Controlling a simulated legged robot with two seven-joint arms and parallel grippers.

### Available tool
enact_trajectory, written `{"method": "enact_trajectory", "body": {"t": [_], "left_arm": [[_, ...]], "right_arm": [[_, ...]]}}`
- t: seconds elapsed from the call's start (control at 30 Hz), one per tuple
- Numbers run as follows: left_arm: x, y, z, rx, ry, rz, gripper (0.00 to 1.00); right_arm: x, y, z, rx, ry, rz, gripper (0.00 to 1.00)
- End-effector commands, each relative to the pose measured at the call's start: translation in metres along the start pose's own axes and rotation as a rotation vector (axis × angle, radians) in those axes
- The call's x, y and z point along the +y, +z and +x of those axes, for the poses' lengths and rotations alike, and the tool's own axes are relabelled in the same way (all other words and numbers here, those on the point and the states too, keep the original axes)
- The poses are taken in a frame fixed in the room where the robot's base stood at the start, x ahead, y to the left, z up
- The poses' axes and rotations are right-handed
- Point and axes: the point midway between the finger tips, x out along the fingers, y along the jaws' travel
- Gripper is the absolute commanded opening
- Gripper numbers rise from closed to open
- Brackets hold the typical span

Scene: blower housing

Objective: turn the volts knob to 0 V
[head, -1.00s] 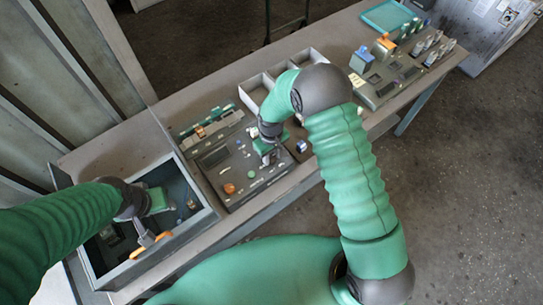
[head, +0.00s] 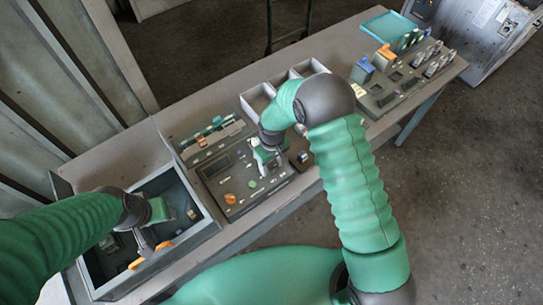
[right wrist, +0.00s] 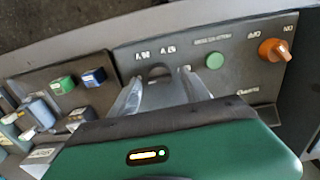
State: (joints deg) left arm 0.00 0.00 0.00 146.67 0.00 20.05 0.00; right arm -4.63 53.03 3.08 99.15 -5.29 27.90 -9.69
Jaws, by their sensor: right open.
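The dark control panel (head: 238,184) lies on the bench and carries an orange knob (head: 229,198) and a green button (head: 252,184). In the right wrist view the orange knob (right wrist: 275,50) has OFF and ON marks, and the green button (right wrist: 215,60) is left of it. A dark round part (right wrist: 157,73), perhaps the volts knob, shows between and beyond the fingers of my right gripper (right wrist: 160,95). The gripper is open; I cannot tell whether it touches that part. In the head view my right gripper (head: 265,163) is over the panel's right part. My left gripper (head: 150,240) is over the grey box; its jaws are unclear.
The open grey box (head: 205,226) stands left of the panel, with small items inside. Divided trays (head: 254,103) lie behind. Blue and green blocks (right wrist: 62,85) sit beside the panel. Another unit (head: 395,85) with levers stands farther right.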

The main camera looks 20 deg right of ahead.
Motion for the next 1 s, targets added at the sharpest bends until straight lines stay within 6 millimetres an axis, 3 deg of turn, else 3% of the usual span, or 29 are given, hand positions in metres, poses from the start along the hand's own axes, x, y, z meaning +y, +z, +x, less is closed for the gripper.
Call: {"method": "enact_trajectory", "body": {"t": [0.17,0.4,0.6,0.73,1.0], "left_arm": [[0.0,0.003,0.014,0.0,0.0,0.0,0.5],[0.0,0.007,0.03,0.0,0.0,0.0,0.5],[0.0,0.009,0.036,0.0,0.0,0.0,0.5],[0.0,0.009,0.037,0.0,0.0,0.0,0.5],[0.0,0.009,0.036,0.0,0.0,0.0,0.5]], "right_arm": [[0.001,-0.003,-0.037,0.009,0.002,0.001,0.55],[0.0,-0.003,-0.108,0.008,0.002,0.001,0.55],[0.0,-0.003,-0.149,0.003,0.001,-0.001,0.55],[0.0,-0.003,-0.159,-0.001,0.0,-0.001,0.55],[0.0,-0.002,-0.16,-0.001,0.0,-0.001,0.55]]}}
